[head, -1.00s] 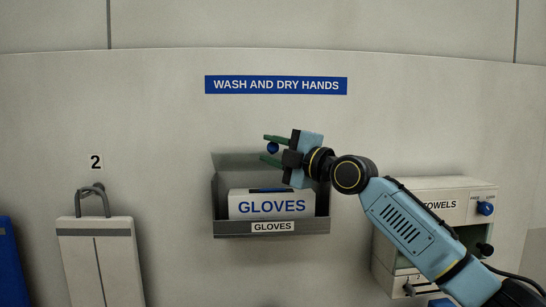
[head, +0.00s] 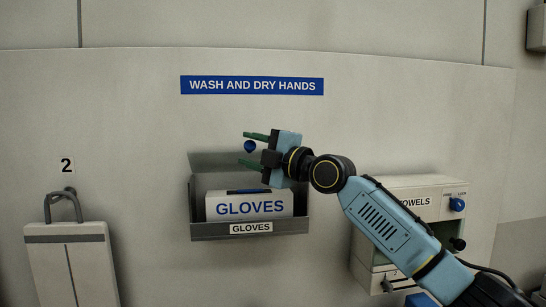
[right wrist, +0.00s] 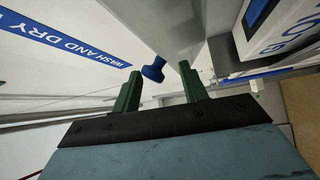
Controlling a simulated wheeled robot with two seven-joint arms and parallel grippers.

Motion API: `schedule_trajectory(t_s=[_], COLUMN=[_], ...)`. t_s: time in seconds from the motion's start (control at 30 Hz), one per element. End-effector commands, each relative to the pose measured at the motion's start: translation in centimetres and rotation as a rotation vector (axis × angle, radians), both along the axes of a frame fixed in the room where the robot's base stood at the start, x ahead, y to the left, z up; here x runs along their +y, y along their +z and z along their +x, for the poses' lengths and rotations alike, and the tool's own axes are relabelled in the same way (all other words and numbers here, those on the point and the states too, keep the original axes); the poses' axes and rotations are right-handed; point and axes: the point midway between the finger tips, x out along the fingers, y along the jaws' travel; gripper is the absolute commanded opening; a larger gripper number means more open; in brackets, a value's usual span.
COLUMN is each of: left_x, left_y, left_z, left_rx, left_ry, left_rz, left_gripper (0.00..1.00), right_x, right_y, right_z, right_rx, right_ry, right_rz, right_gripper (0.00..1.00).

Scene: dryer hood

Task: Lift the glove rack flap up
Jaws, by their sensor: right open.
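The grey glove rack (head: 200,231) is on the wall, with a white GLOVES box (head: 250,207) inside. A grey panel, apparently the flap (head: 212,162), shows above the box; its exact tilt is hard to tell. A round blue knob (head: 249,146) shows at its upper edge. My right gripper (head: 243,148) is open, with its green fingers above and below the knob in the head view. In the right wrist view, the knob (right wrist: 153,70) appears between the fingertips, closer to the left finger, with no clear contact. My left gripper is out of view.
A towel dispenser (head: 410,184) with blue and black knobs is right of the rack, partly behind my right arm. A white hanging panel (head: 70,262) hangs from hook 2 at left. A blue sign (head: 252,85) is above. The wall between is clear.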

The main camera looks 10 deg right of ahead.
Motion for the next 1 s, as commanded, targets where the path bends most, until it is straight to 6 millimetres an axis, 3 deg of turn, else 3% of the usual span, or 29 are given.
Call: schedule_trajectory(t_s=[0.6, 1.0], left_x=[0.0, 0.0], left_y=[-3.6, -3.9], left_z=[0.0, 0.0], left_rx=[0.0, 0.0], left_ry=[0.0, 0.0], left_rz=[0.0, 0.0], left_gripper=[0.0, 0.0], right_x=[-8.0, -9.0], right_y=[-1.8, -1.8], right_z=[-7.8, -8.9], right_rx=[-0.002, -0.001], right_ry=[-0.005, -0.003], right_rz=[-0.001, 0.0], right_gripper=[0.43, 0.43])
